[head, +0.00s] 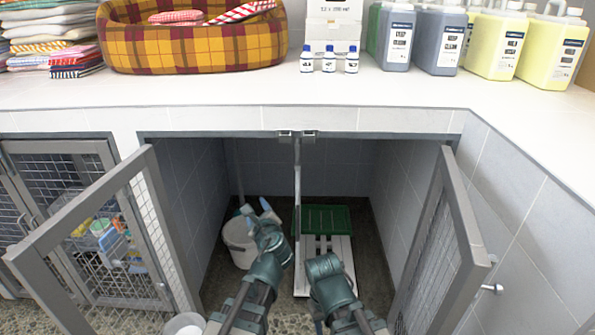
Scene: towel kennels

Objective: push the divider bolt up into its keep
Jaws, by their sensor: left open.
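The divider (297,190) stands nearly edge-on in the middle of the open kennel, as a thin pale upright. Two small metal brackets (309,134) sit at its top under the counter edge; I cannot tell which part is the bolt or the keep. My left gripper (256,209) is open, its pale blue fingers spread left of the divider, apart from it and well below the brackets. Nothing shows between the fingers. My right arm reaches in right of the divider; its gripper is hidden behind its own wrist.
A white bucket (239,243) stands behind my left gripper. A green tray (325,219) and white slatted board (340,251) lie right of the divider. Mesh doors stand open at left (95,210) and right (462,225). The counter (230,92) above holds a plaid pet bed (195,48), towels and bottles.

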